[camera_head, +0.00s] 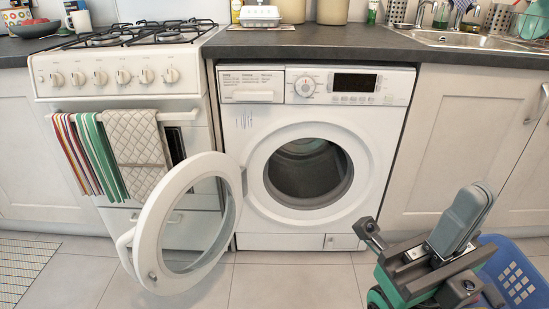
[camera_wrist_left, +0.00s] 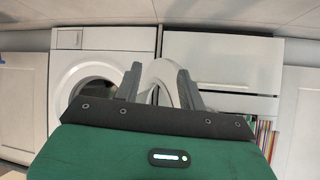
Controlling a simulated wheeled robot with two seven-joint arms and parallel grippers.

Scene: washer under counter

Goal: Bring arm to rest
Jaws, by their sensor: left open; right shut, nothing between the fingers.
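The white washing machine (camera_head: 310,214) stands under the counter with its round door (camera_head: 147,225) swung wide open to the left. The drum (camera_head: 308,172) looks empty. My right gripper (camera_head: 477,197) is at the lower right in the head view, in front of the right cupboard, its grey fingers shut and empty. My left gripper (camera_wrist_left: 159,82) is outside the head view. In the left wrist view its two fingers are apart, and the white door ring (camera_wrist_left: 163,78) shows between and beyond them. I cannot tell whether they touch it.
A blue basket (camera_head: 517,273) stands at the lower right, partly hidden by my right arm. A stove (camera_head: 120,77) with hanging towels (camera_head: 136,150) is left of the washer, behind the open door. A striped mat (camera_head: 22,268) lies on the left floor. The tiles before the washer (camera_head: 290,285) are clear.

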